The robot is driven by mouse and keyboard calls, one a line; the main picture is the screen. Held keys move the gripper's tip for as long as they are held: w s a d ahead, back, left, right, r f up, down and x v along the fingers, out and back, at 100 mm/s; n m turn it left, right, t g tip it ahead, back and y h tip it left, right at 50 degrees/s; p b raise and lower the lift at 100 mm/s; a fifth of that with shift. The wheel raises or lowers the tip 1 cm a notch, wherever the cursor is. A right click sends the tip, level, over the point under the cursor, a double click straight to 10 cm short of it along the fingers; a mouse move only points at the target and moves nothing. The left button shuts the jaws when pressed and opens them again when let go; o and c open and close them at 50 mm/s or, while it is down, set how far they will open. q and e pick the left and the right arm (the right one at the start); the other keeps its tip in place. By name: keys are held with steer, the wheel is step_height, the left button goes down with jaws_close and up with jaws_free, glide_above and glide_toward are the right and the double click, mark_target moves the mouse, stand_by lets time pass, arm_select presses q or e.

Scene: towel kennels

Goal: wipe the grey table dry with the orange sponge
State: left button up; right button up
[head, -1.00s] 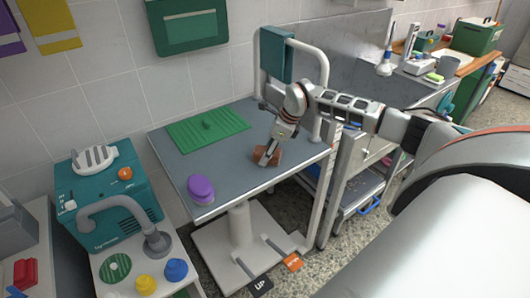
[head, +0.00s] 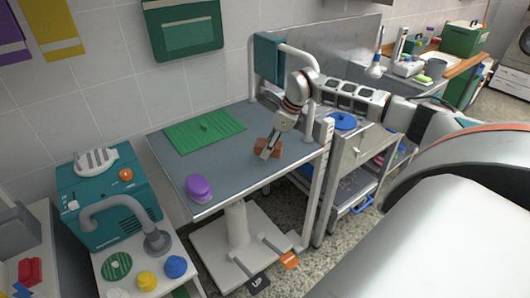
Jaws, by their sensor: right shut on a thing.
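The grey table (head: 222,163) stands on a white pedestal in the middle of the head view. My right gripper (head: 267,152) points down over the table's right part. It is shut on the orange-brown sponge (head: 264,147), which is at or just above the tabletop; I cannot tell whether it touches. The fingers cover part of the sponge. I cannot make out any wet patch on the grey surface. My left gripper is not in view.
A green ribbed mat (head: 204,131) lies on the table's back left, and a purple brush-like object (head: 199,188) on its front left corner. A teal machine (head: 108,195) stands at left.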

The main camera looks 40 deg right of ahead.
steer(key=shift+r, duration=0.8)
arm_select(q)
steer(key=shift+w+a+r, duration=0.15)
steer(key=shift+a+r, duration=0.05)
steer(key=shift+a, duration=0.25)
arm_select(e)
steer(key=shift+r, duration=0.3)
